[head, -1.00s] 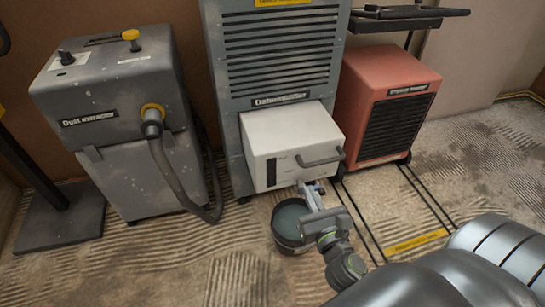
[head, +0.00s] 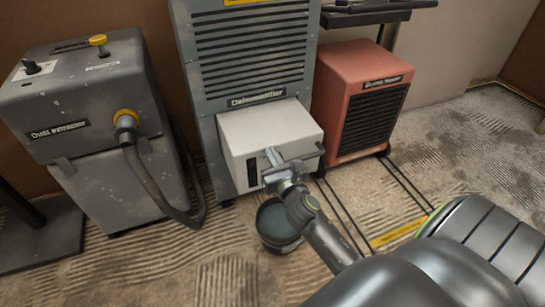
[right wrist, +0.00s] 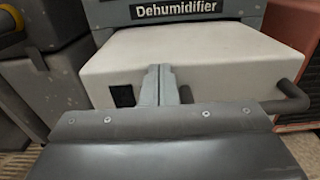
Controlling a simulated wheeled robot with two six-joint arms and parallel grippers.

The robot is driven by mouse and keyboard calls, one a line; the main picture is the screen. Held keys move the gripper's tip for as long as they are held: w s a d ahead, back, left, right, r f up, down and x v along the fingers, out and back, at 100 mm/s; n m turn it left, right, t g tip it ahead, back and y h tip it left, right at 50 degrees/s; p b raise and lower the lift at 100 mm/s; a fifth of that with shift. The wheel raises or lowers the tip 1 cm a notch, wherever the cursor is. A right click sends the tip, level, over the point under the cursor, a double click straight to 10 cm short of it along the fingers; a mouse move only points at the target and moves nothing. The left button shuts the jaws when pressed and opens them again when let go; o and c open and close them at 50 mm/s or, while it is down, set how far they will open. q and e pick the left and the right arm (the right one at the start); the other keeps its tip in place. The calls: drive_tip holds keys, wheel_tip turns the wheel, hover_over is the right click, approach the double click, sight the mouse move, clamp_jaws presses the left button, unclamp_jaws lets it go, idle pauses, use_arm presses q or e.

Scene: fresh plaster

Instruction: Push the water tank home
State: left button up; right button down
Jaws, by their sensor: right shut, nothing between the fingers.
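The water tank (head: 262,123) is a white box with a dark handle at the right of its front and a dark window at the left. It sticks out of the lower front of the grey dehumidifier (head: 252,55). My right gripper (head: 272,156) is shut and empty, at the tank's front face between window and handle. In the right wrist view its fingertips (right wrist: 160,75) overlap the white tank (right wrist: 215,55); I cannot tell whether they touch it. My left gripper is out of view.
A dark bucket (head: 277,240) stands on the ridged floor below the tank. A grey dust machine (head: 75,105) with a hose is at left. A red machine (head: 335,80) stands at right, near black floor lines with a yellow label (head: 397,234).

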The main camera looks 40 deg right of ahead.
sight(255, 122)
idle(0.3)
drive_tip(key=x, duration=1.3)
drive_tip(key=shift+w, duration=0.35)
drive_tip(key=shift+w+d, duration=0.15)
drive_tip(key=shift+w, duration=0.5)
